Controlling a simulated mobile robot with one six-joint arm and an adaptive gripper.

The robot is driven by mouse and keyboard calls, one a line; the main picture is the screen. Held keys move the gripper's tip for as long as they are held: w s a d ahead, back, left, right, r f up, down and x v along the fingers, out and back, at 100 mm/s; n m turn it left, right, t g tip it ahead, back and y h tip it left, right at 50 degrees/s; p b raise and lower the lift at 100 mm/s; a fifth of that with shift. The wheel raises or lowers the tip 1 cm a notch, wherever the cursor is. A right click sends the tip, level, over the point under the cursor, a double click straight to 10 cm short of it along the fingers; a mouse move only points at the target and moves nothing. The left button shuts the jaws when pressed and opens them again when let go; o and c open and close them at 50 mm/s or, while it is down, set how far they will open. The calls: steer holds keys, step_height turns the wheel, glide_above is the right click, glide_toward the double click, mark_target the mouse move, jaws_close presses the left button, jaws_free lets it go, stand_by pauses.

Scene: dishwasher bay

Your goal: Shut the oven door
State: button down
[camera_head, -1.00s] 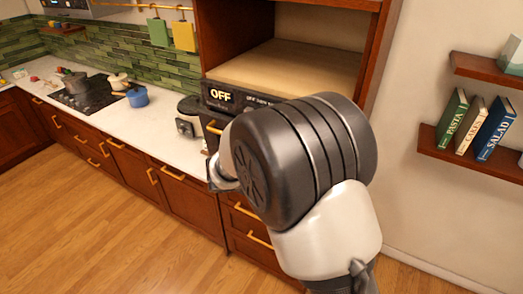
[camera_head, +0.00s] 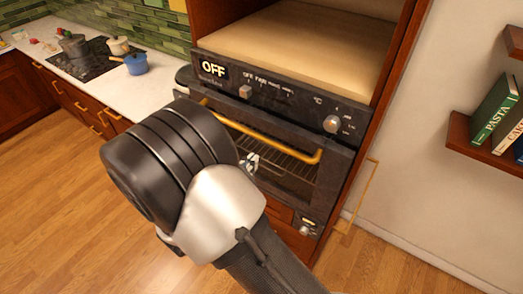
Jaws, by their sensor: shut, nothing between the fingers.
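The black oven (camera_head: 300,92) is built into a wooden cabinet at the centre, its panel display reading OFF. Its dark door (camera_head: 328,180) has a gold bar handle (camera_head: 275,138) across the top. A wire rack shows just below the handle; I cannot tell whether through glass or a gap, nor whether the door is fully shut. My gripper (camera_head: 250,163) is mostly hidden behind my arm. A small metallic part of it shows just below the handle, in front of the door. It is shut and empty; contact with the door cannot be told.
An empty wooden cabinet shelf (camera_head: 310,40) is above the oven. At left, a white counter (camera_head: 145,95) holds a blue pot (camera_head: 135,64) and a hob (camera_head: 85,62). A bookshelf (camera_head: 475,140) is on the right wall. Wooden floor is clear at lower left and right.

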mark_target(269, 141)
steer(key=x, duration=0.6)
steer(key=shift+p, duration=0.45)
steer(key=shift+g+y, duration=0.5)
steer(key=w+d, duration=0.1)
steer(key=w+d+r+p, duration=0.1)
steer(key=w+d+p, duration=0.1)
steer(key=shift+w+r, duration=0.25)
steer(key=shift+w, duration=0.15)
steer(key=shift+s+a, duration=0.1)
steer(key=shift+a, duration=0.1)
